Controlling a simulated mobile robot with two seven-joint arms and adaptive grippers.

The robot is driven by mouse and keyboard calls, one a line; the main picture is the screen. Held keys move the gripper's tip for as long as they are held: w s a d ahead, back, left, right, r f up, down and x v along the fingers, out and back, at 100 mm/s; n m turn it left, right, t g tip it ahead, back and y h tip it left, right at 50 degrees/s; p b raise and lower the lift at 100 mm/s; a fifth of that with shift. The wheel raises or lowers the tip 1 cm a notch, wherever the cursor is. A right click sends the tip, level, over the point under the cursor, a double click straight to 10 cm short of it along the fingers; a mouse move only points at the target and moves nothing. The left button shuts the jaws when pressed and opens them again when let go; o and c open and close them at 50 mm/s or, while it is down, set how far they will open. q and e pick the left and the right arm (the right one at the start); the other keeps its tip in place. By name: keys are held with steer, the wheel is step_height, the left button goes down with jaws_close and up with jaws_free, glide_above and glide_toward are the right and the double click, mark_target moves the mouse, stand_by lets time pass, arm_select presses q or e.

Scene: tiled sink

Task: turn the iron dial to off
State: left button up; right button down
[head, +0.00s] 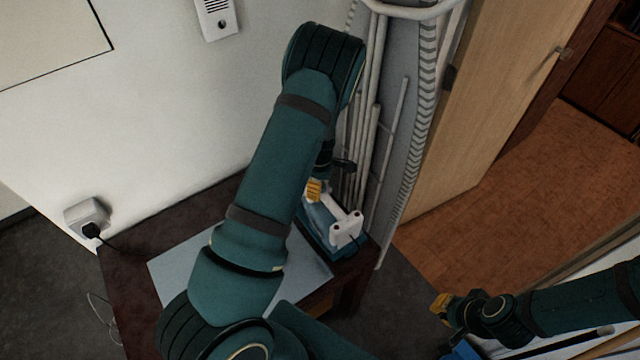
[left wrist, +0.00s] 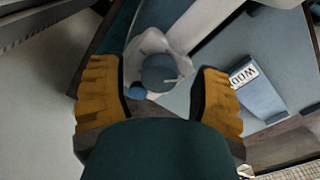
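The iron (head: 346,230), white and teal, stands on the small dark table, partly hidden behind my left arm. In the left wrist view its round blue-grey dial (left wrist: 158,70) sits in a white housing and has a pale pointer mark. My left gripper (head: 314,190) is at the iron in the head view. In the left wrist view its yellow fingers (left wrist: 162,92) are spread, with the dial showing between them; contact cannot be told. My right gripper (head: 441,304) is away at lower right; its opening is unclear.
A light blue sheet (head: 180,277) covers part of the table (head: 128,268). A plug and cord are at the wall outlet (head: 86,213) on the left. A folded ironing board (head: 410,120) leans behind the iron, beside a wooden door (head: 490,90).

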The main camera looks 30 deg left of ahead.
arm_select(q)
steer(key=shift+r, duration=0.15)
step_height(320, 180, up, 12)
stand_by(0.7)
step_height(320, 180, down, 12)
steer(key=m+b, duration=0.5)
steer(key=b, duration=0.7)
arm_select(e)
step_height(320, 180, down, 13)
steer(key=s, duration=0.2)
steer(key=shift+a+g, duration=0.35)
steer(key=shift+g, duration=0.05)
